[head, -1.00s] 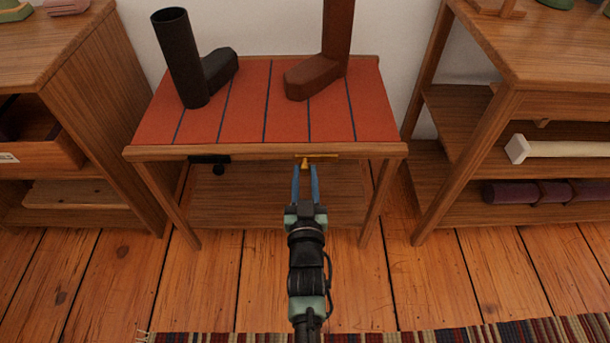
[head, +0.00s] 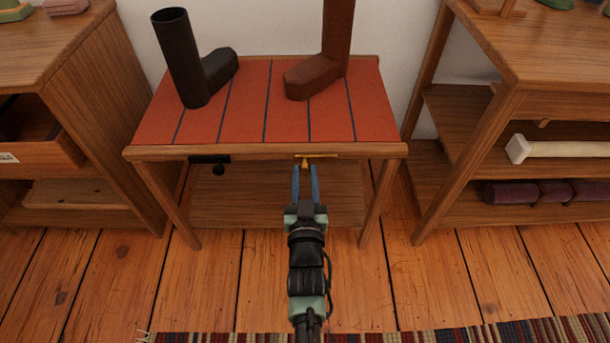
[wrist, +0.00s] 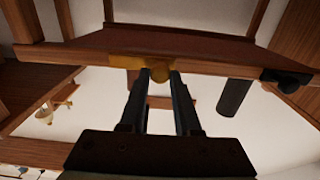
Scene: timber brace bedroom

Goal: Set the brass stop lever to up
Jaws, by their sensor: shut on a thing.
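The brass stop lever (head: 318,156) sits at the front edge of the small red-topped table, right of its middle. In the wrist view its brass part (wrist: 160,75) lies between the fingertips, under a brass plate on the table's edge. My gripper (head: 306,168) reaches up to the lever from the front, its two blue fingers shut on it. The gripper also shows in the wrist view (wrist: 160,80). The fingertips partly hide the lever, and I cannot tell its exact setting.
A black fitting (head: 209,159) hangs under the table's front edge at left. Shelving units flank the table. A striped rug (head: 400,336) lies on the open floor in front.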

